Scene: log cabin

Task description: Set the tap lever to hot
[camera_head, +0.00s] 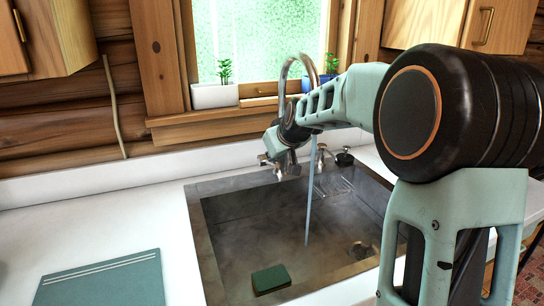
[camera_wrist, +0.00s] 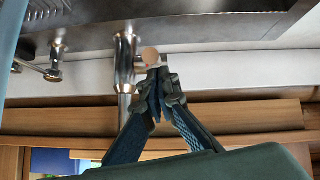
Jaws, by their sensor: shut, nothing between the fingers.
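The metal tap has a tall arched spout (camera_head: 297,62), and a stream of water (camera_head: 309,200) falls from it into the sink (camera_head: 235,235). In the wrist view the upright tap body (camera_wrist: 125,65) stands left of my fingers. A side lever with a round, pale end (camera_wrist: 150,56) sits right at my fingertips; I cannot tell whether they touch it. My arm hides part of the tap in the head view.
A dark green sponge (camera_head: 271,278) lies in the sink. A teal board (camera_head: 105,282) lies on the white counter (camera_head: 130,225) at left. Potted plants (camera_head: 215,92) stand on the windowsill behind the tap. A small fitting with a dark top (camera_head: 344,156) stands behind the sink.

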